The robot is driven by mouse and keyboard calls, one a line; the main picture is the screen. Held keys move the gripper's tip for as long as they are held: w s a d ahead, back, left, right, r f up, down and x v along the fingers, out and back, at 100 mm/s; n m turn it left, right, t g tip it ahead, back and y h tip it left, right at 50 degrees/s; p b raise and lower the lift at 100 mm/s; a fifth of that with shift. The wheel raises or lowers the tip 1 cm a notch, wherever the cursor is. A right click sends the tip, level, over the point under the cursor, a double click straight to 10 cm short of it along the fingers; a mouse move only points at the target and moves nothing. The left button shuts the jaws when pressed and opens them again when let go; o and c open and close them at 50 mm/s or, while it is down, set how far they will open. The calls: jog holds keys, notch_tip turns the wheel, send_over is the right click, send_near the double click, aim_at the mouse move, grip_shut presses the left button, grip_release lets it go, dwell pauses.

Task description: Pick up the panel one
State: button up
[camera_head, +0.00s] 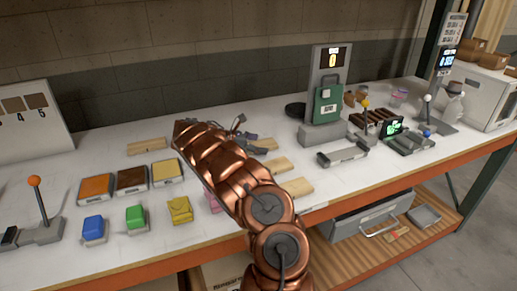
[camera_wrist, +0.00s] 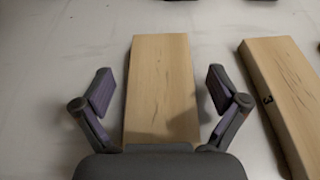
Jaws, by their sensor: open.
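In the wrist view a plain pale wooden panel (camera_wrist: 161,70) lies flat on the white table between the two fingers of my gripper (camera_wrist: 160,92). The fingers are open, one on each side of the panel, with gaps to its edges. No number shows on this panel, so I cannot tell if it is panel one. A second wooden panel (camera_wrist: 279,90) lies to the right, with a dark mark like a 3 on its side. In the head view my gripper (camera_head: 247,137) is partly hidden behind my copper arm, near wooden panels (camera_head: 278,165) (camera_head: 297,187).
Another wooden panel (camera_head: 147,147) lies left of my arm. Orange, brown and yellow blocks (camera_head: 131,180) and blue, green and yellow pieces (camera_head: 136,216) stand at the left front. A green device on a stand (camera_head: 328,103) and a grey tray (camera_head: 342,153) are to the right.

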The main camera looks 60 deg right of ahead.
jog(key=shift+s, duration=0.1)
jog(key=shift+s+d, duration=0.1)
jog(key=shift+d, duration=0.05)
jog(key=c, duration=1.3)
